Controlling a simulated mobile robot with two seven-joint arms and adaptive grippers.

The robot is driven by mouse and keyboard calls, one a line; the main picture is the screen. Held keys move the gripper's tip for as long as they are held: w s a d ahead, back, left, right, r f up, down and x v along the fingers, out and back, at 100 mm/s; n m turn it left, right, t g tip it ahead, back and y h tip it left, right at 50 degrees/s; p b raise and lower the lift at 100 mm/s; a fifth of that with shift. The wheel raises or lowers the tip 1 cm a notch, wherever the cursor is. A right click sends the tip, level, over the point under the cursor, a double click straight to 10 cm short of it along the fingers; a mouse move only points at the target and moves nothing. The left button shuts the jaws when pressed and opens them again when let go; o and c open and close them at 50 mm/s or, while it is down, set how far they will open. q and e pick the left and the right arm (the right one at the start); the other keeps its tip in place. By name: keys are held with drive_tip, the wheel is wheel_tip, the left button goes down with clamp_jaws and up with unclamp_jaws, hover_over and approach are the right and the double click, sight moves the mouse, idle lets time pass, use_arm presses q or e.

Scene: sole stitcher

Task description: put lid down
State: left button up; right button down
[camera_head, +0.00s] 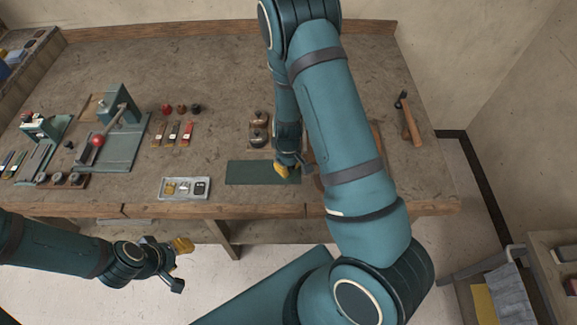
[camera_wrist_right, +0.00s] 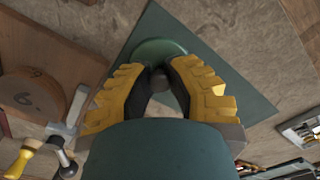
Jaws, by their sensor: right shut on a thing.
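The lid (camera_wrist_right: 158,48) is a round green disc with a dark knob, seen in the right wrist view. My right gripper (camera_wrist_right: 160,82) is shut on its knob. The lid is over the dark green mat (camera_wrist_right: 222,62); I cannot tell whether it touches it. In the head view the right gripper (camera_head: 284,171) is at the right part of the mat (camera_head: 248,174), and the lid is hidden there. My left gripper (camera_head: 181,265) is open and empty, in front of the table edge, over the floor.
A metal tray (camera_head: 185,197) with small parts lies left of the mat on the workbench (camera_head: 220,75). A press with a red-knobbed lever (camera_head: 97,141) stands further left. Round wooden pieces (camera_head: 259,130) lie behind the mat. A hammer (camera_head: 409,120) lies at the right.

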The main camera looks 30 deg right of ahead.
drive_tip(key=c, duration=1)
unclamp_jaws()
drive_tip(key=shift+r+p, duration=0.25)
drive_tip(key=shift+p, duration=0.1)
wheel_tip(320, 180, up, 12)
drive_tip(key=f+p, duration=0.1)
drive_tip(key=shift+m+t+y, duration=0.3)
drive_tip(key=shift+m+y, duration=0.3)
drive_tip(key=shift+m, duration=0.3)
drive_tip(key=s+a+f, duration=0.1)
drive_tip(key=a+f, duration=0.1)
drive_tip(key=s+a+f, duration=0.2)
drive_tip(key=a, duration=0.1)
drive_tip(key=s+a+f, duration=0.1)
drive_tip(key=a+f, duration=0.1)
drive_tip(key=shift+s+a+f, duration=0.2)
drive_tip(key=shift+s+f, duration=0.1)
drive_tip(key=shift+f, duration=0.1)
drive_tip(key=s+a+m+y, duration=0.1)
drive_tip(key=a, duration=0.2)
drive_tip(key=s+a+f+m+t+y, duration=0.1)
drive_tip(key=a, duration=0.2)
drive_tip(key=s+a, duration=0.1)
drive_tip(key=a, duration=0.2)
drive_tip(key=shift+s+a+f+m+t+y, duration=0.2)
drive_tip(key=shift+s+m+t+y, duration=0.1)
drive_tip(key=shift+s+m+y, duration=0.1)
